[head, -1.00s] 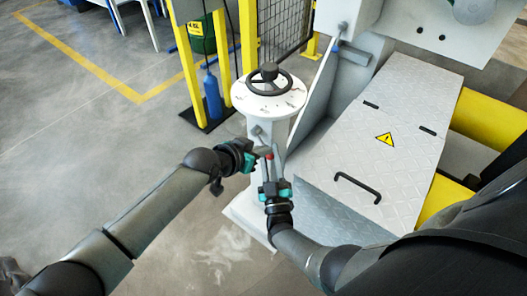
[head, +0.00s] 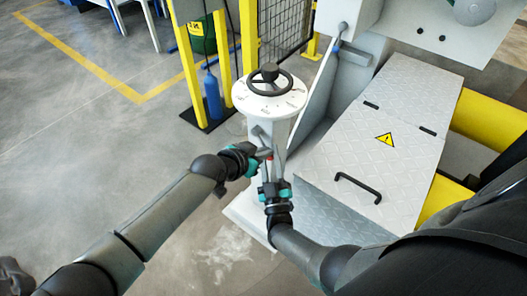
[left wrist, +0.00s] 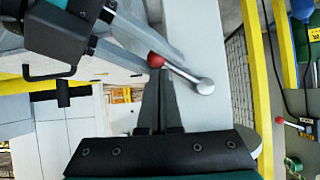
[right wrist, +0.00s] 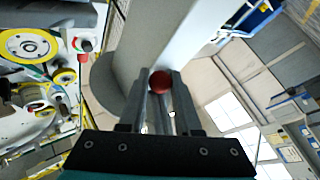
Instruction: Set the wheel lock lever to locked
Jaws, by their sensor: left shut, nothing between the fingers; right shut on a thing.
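The wheel lock lever is a short metal rod (left wrist: 186,75) with a red ball knob (left wrist: 156,60), mounted on the white handwheel pedestal (head: 270,104). My right gripper (head: 273,161) is shut on the red knob, which shows between its fingers in the right wrist view (right wrist: 160,80). My left gripper (left wrist: 158,84) is shut and empty, its fingertips close beside the knob. In the head view the left gripper (head: 264,153) comes in from the left, and the two grippers' fingers partly hide the lever. I cannot tell whether the left fingertips touch the knob.
A black handwheel (head: 269,80) sits on top of the pedestal. A grey tread-plate cover (head: 385,110) with a black handle (head: 357,187) lies to the right. Yellow posts (head: 187,70) and a blue bottle (head: 212,95) stand behind on the left. The floor at left is open.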

